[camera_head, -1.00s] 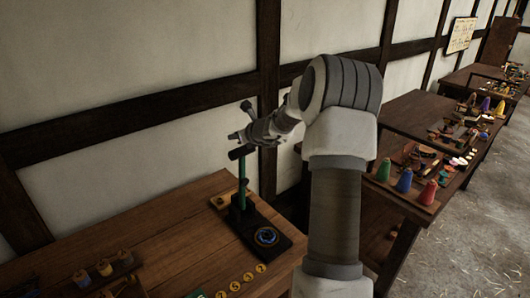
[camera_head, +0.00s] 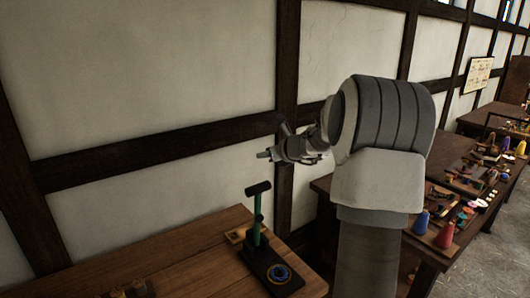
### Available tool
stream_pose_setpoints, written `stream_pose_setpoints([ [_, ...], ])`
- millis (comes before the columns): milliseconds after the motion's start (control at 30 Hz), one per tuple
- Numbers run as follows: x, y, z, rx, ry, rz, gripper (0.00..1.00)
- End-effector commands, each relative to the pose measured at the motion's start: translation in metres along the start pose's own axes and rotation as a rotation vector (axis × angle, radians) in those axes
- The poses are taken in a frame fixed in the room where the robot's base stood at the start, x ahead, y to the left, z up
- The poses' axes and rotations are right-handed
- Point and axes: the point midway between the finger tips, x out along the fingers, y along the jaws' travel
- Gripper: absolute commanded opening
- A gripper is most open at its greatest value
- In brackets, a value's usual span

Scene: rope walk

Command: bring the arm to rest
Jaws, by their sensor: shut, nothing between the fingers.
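My arm rises at the right of centre, with its large grey and white link in front. My gripper (camera_head: 265,155) is at the far end, pointing left in front of the timbered wall. It is shut and empty. It hangs above and beyond the near wooden table (camera_head: 190,262), higher in the picture than the green post with a dark crossbar (camera_head: 256,215), and looks apart from it. My arm hides part of the tables behind it.
A second table (camera_head: 412,252) at the right holds cones, including a red cone (camera_head: 445,236), and small parts. The wall (camera_head: 150,80) stands close behind. Straw-strewn floor (camera_head: 490,255) is open at the right.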

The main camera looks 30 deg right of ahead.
Motion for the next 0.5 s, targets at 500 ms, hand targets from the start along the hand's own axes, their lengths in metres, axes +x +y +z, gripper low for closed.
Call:
stream_pose_setpoints([
  [500, -0.0076, 0.0001, 0.0058, 0.000, 0.001, 0.000, 0.00],
])
